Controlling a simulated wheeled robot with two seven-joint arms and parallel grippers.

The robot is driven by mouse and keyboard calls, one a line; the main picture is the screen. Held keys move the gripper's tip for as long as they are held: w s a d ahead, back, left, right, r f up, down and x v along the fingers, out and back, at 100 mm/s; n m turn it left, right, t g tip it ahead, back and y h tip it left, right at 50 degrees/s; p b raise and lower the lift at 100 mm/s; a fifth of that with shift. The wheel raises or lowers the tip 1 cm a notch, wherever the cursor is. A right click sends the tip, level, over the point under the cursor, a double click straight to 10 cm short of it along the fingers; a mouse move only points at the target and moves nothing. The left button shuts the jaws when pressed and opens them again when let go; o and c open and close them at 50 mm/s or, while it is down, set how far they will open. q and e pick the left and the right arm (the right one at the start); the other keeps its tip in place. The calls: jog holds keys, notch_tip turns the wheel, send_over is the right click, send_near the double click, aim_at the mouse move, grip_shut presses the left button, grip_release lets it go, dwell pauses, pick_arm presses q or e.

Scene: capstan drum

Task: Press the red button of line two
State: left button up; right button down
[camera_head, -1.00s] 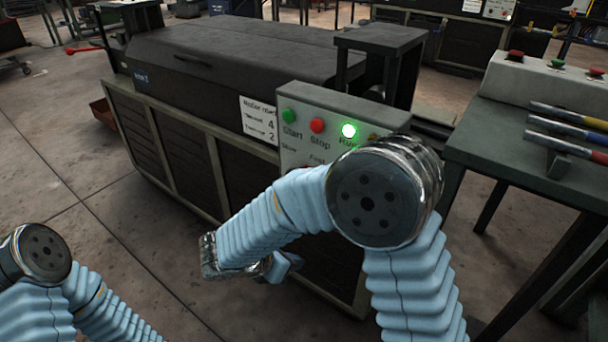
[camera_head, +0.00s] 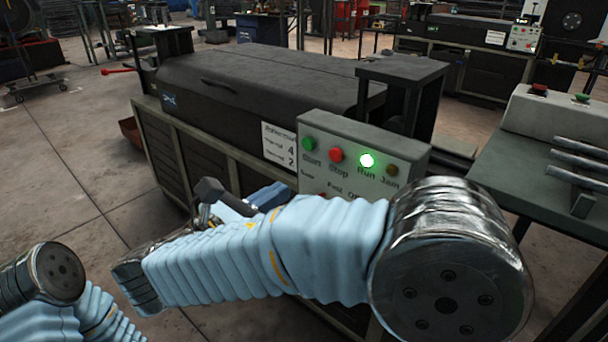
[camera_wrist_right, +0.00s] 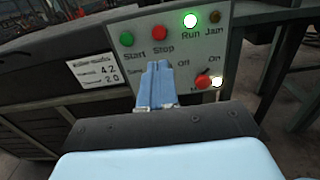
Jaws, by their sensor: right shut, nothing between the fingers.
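A grey control panel (camera_head: 370,143) stands on the front of a dark machine. It has a green Start button (camera_head: 309,144), a red Stop button (camera_head: 336,155), a lit green Run lamp (camera_head: 367,160) and an unlit Jam lamp (camera_head: 392,170). The red Stop button (camera_wrist_right: 160,32) also shows in the right wrist view. A second red control (camera_wrist_right: 203,82) sits lower right there, beside a bright spot. My right gripper (camera_wrist_right: 158,68) has its blue fingers shut and empty, appearing below Stop; contact is not visible. It is partly visible in the head view (camera_head: 268,196). My left gripper is out of view.
A white label (camera_head: 279,146) is left of the panel. A table (camera_head: 500,168) at right carries metal bars (camera_head: 582,160) and a box with a red button (camera_head: 538,89). Another machine with a button panel (camera_head: 524,36) stands behind. Open floor lies at left (camera_head: 60,180).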

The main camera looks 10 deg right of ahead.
aim_at(335, 157)
jog(key=x, duration=1.3)
jog(key=shift+w+d, duration=0.15)
jog(key=shift+d, duration=0.05)
